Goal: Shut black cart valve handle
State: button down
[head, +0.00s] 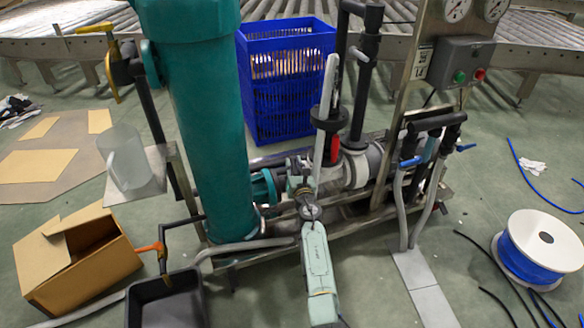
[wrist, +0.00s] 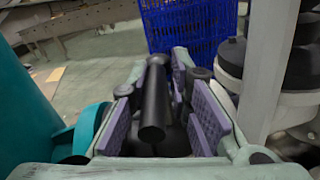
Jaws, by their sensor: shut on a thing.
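The black valve handle (wrist: 153,108) is a dark, rounded bar in the middle of the wrist view. It lies between the purple pads of my gripper (wrist: 164,85), pointing towards the camera. My gripper is shut on it. In the head view my gripper (head: 299,180) is over the cart's pipework, between the teal column and the pale upright post. There the handle is mostly hidden by my gripper and cannot be made out clearly.
The teal column (head: 208,130) stands close left of my gripper, with a teal flange (head: 263,187) beside it. The pale post (head: 325,115) stands close on the right. A blue crate (head: 262,115) is behind. An open cardboard box (head: 50,265) and a cable spool (head: 545,240) flank the cart.

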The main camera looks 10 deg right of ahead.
jog(key=shift+w+r+n+y+b, duration=0.2)
jog(key=shift+n+y+b, duration=0.25)
jog(key=shift+n+y, duration=0.5)
jog(key=shift+g+y, duration=0.3)
jog(key=shift+y, duration=0.05)
jog(key=shift+a+r+y, duration=0.1)
jog(key=shift+a+y, duration=0.05)
jog(key=shift+y, duration=0.15)
jog(key=c, duration=1.7)
grip_release()
jog(key=shift+a, duration=0.1)
jog(key=shift+o, duration=0.6)
jog(key=shift+d+f, duration=0.2)
jog(key=shift+d+r, duration=0.1)
jog(key=shift+r, duration=0.25)
notch_tip(320, 180, up, 9)
jog(key=shift+r, duration=0.2)
